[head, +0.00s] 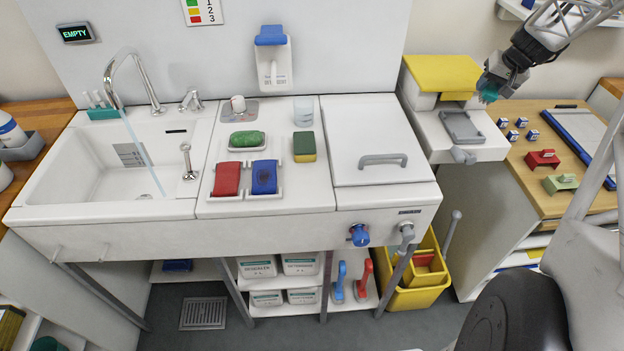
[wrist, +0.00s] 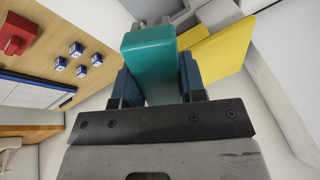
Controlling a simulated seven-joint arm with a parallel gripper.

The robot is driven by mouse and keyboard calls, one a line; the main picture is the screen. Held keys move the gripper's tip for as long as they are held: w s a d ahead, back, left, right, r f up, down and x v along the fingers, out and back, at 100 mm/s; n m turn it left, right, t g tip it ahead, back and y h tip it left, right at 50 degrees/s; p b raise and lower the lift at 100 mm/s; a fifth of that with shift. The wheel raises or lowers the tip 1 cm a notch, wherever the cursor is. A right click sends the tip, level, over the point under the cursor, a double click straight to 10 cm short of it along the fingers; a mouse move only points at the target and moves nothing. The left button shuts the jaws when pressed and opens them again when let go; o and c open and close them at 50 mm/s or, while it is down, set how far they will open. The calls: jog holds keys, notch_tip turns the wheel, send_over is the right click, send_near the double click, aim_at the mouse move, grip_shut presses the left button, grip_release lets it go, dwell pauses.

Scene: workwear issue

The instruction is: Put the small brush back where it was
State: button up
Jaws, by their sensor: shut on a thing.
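My gripper (head: 490,85) is at the upper right in the head view, in the air beside the yellow-topped white unit. It is shut on a teal block-shaped thing (head: 487,95), which looks like the small brush's body; no bristles show. In the wrist view the teal thing (wrist: 148,50) sits between the two dark fingers of my gripper (wrist: 160,80). A teal holder (head: 103,114) with several white upright pieces stands at the back left of the sink.
The white unit with a yellow lid (head: 443,72) and grey tray (head: 461,127) stands below and left of my gripper. The wooden bench (head: 535,180) holds small blue-white blocks, a red piece (head: 542,159) and a green piece (head: 561,184). Water runs in the sink (head: 95,175).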

jog(key=s+a+n+g, duration=0.1)
jog(key=s+a+n, duration=0.2)
jog(key=a, duration=1.3)
jog(key=s+a+f+n+g, duration=0.1)
jog(key=s+a+n, duration=0.1)
jog(key=s+a, duration=0.3)
jog(key=s+a+f+n, duration=0.2)
jog(key=s+a, duration=0.3)
jog(key=a, duration=0.5)
jog(key=s+a+f+n+g, duration=0.1)
jog(key=s+a+n, duration=0.1)
jog(key=s+a, duration=0.3)
jog(key=shift+s+a+f+g+h, duration=0.1)
jog(key=shift+s+a+g+h, duration=0.05)
jog(key=shift+a, duration=0.6)
jog(key=shift+s+a+f+g+h, duration=0.1)
jog(key=shift+s+a+g+h, duration=0.05)
jog(key=shift+a, duration=0.55)
jog(key=s+a+f+n, duration=0.1)
jog(key=s+a+n, duration=0.1)
jog(key=s, duration=0.4)
jog(key=s+a+f+n+h, duration=0.1)
jog(key=s+a+f, duration=0.1)
jog(key=s+a, duration=0.2)
jog(key=shift+s+a+f+n+g, duration=0.15)
jog(key=shift+s+a+n+g, duration=0.2)
jog(key=shift+s, duration=0.9)
